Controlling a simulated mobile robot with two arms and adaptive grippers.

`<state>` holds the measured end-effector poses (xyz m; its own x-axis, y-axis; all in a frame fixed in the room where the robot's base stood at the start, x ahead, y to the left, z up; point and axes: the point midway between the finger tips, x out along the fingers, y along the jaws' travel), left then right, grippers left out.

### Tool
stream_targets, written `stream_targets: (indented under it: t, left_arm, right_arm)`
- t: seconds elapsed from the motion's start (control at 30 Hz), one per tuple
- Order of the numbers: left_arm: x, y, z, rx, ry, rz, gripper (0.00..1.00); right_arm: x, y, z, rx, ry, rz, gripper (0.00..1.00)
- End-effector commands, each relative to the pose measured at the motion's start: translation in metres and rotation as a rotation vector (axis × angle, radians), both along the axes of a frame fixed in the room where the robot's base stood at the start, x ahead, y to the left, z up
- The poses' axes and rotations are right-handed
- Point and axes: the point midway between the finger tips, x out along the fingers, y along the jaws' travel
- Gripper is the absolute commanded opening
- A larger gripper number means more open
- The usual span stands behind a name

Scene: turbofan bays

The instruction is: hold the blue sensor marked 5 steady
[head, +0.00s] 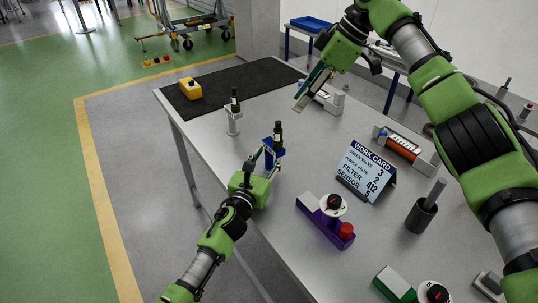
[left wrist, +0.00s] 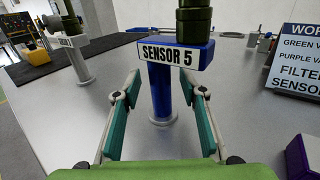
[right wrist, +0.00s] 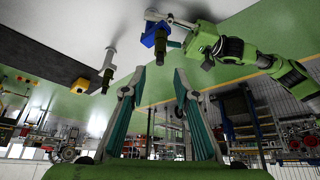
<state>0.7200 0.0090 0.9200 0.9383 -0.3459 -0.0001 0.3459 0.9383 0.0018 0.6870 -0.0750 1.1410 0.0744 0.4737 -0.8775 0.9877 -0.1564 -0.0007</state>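The blue sensor (head: 274,148) stands upright on its post near the table's left edge, with a dark connector on top. In the left wrist view its label reads SENSOR 5 (left wrist: 168,54). My left gripper (head: 262,160) is level with the post, its fingers open on either side of it (left wrist: 162,88). A gap shows between each finger and the post. My right gripper (head: 314,88) is open and empty above the far part of the table. The right wrist view shows the blue sensor (right wrist: 155,38) beyond its fingers (right wrist: 160,72).
A grey sensor post (head: 234,118) stands just behind the blue one. A work card (head: 366,172), a purple valve unit (head: 322,222), a filter in a cradle (head: 402,148) and a dark cup (head: 421,215) stand to the right. A yellow object (head: 190,89) lies on the black mat (head: 245,78).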

Motion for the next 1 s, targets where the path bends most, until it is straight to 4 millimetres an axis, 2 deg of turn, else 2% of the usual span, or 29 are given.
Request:
stream_targets:
  t: [0.13, 0.4, 0.43, 0.57, 0.67, 0.7, 0.73, 0.87, 1.0]
  left_arm:
    - [0.007, -0.003, 0.000, -0.002, 0.002, 0.000, 0.38]
    - [0.008, -0.003, 0.000, -0.001, 0.000, -0.001, 0.38]
    - [0.008, -0.003, 0.000, -0.001, 0.000, -0.001, 0.36]
    - [0.008, -0.003, 0.000, -0.001, 0.000, -0.001, 0.02]
    - [0.007, -0.003, 0.000, -0.001, 0.001, -0.001, 0.00]
    - [0.007, -0.003, 0.000, -0.001, 0.001, -0.001, 0.00]
    - [0.007, -0.003, 0.000, -0.001, 0.001, -0.001, 0.00]
    - [0.007, -0.003, 0.000, -0.001, 0.001, -0.001, 0.00]
    - [0.007, -0.003, 0.000, -0.001, 0.001, -0.001, 0.00]
  right_arm:
    - [0.000, 0.000, 0.000, 0.000, 0.000, 0.000, 0.28]
    - [0.000, 0.000, 0.000, 0.000, 0.000, 0.000, 0.28]
    - [0.000, 0.000, 0.000, 0.000, 0.000, 0.000, 0.28]
    - [0.000, 0.000, 0.000, 0.000, 0.000, 0.000, 0.28]
    - [0.000, 0.000, 0.000, 0.000, 0.000, 0.000, 0.28]
    - [0.000, 0.000, 0.000, 0.000, 0.000, 0.000, 0.36]
    - [0.000, 0.000, 0.000, -0.001, 0.001, -0.002, 0.38]
    - [-0.001, 0.007, -0.003, -0.028, 0.019, -0.046, 0.38]
    - [-0.003, 0.020, -0.011, -0.099, 0.061, -0.186, 0.38]
